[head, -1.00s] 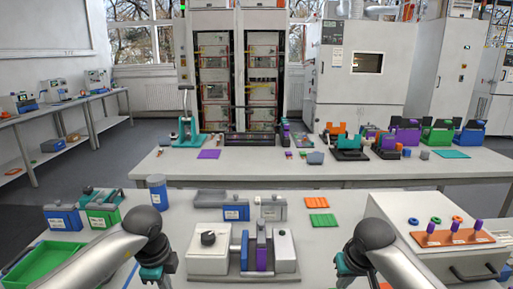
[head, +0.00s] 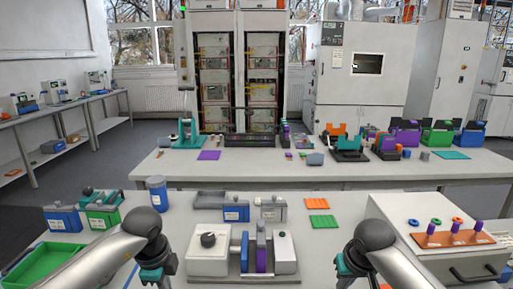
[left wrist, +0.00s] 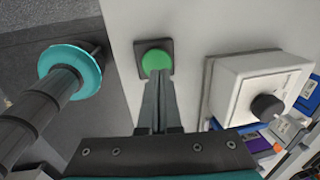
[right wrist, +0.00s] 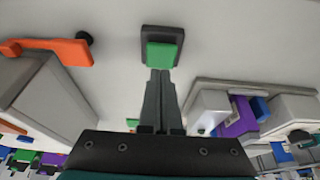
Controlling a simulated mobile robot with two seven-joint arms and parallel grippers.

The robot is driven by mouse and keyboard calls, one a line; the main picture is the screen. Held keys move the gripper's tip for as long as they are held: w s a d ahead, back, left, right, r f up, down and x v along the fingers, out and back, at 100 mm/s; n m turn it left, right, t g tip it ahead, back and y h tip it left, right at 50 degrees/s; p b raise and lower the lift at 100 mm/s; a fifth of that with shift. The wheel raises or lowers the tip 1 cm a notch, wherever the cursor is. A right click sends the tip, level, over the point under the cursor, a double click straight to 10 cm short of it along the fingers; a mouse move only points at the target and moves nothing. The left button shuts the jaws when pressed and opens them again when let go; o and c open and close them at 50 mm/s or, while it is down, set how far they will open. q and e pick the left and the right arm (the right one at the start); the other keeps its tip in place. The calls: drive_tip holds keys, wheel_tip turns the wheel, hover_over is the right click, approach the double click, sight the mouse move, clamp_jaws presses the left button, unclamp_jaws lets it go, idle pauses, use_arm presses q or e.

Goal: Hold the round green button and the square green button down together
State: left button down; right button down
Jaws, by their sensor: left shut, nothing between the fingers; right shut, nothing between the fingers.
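The round green button (left wrist: 156,61) sits on a dark square base in the left wrist view. My left gripper (left wrist: 159,74) is shut and empty, its fingertips at the button's near edge, covering part of it. The square green button (right wrist: 161,55) sits on a dark rectangular base in the right wrist view. My right gripper (right wrist: 160,71) is shut and empty, its fingertips at that button's near edge. I cannot tell whether either fingertip pair touches or presses its button. In the head view neither button shows and both arms run out at the bottom.
A grey fixture with a black knob (head: 208,240) and blue and purple blocks stands between my arms. A green tray (head: 45,268) lies at the left. A white drawer box (head: 440,222) stands at the right. In the left wrist view a teal-ringed post (left wrist: 72,70) stands left of the button.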

drive_tip(key=shift+f, duration=0.1)
idle(0.5)
drive_tip(key=shift+f, duration=1.6)
idle(1.4)
use_arm(q)
drive_tip(key=shift+f, duration=0.15)
